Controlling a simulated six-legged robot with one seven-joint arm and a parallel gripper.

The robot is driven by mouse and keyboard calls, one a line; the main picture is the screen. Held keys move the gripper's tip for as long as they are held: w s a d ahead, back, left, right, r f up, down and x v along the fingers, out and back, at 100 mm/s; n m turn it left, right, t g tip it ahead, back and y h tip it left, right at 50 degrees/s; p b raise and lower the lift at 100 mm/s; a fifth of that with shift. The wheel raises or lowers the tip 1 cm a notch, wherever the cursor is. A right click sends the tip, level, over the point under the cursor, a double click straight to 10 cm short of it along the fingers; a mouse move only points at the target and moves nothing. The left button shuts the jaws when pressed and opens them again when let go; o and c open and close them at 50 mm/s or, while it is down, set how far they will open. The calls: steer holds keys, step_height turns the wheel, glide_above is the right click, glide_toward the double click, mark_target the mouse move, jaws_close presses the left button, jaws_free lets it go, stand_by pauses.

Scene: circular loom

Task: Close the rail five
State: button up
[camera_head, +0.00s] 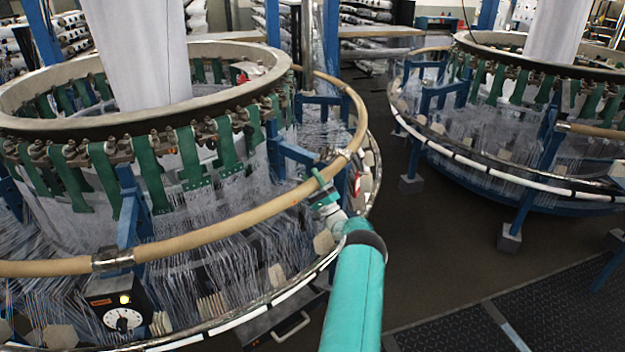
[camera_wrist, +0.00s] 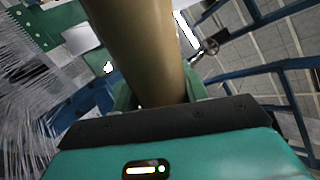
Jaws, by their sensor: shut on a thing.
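The tan tubular rail (camera_head: 222,229) curves around the front of the left circular loom. A metal collar (camera_head: 112,259) joins two of its lengths at the lower left. My gripper (camera_head: 322,184) is at the rail's right-hand stretch, with the green fingers at the tube. In the wrist view the rail (camera_wrist: 143,45) runs up from between the fingers of my gripper (camera_wrist: 160,98), which is shut on it. Which rail is number five is not marked. The fingers and wrist hide part of the rail where they meet it.
A second loom (camera_head: 480,175) with its own tan rail (camera_head: 595,130) stands at the right, on blue legs. Dark floor (camera_head: 450,240) lies clear between the looms. A control box with a dial (camera_head: 122,305) sits low at the left. Blue posts and white threads fill the left loom.

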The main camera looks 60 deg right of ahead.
steer(key=o, duration=1.3)
steer(key=shift+w+f, duration=0.1)
steer(key=shift+f, duration=0.75)
steer(key=shift+c, duration=0.2)
steer(key=shift+o, duration=0.7)
steer(key=shift+r, duration=0.25)
steer(key=v, duration=1.4)
steer(key=shift+r, duration=0.15)
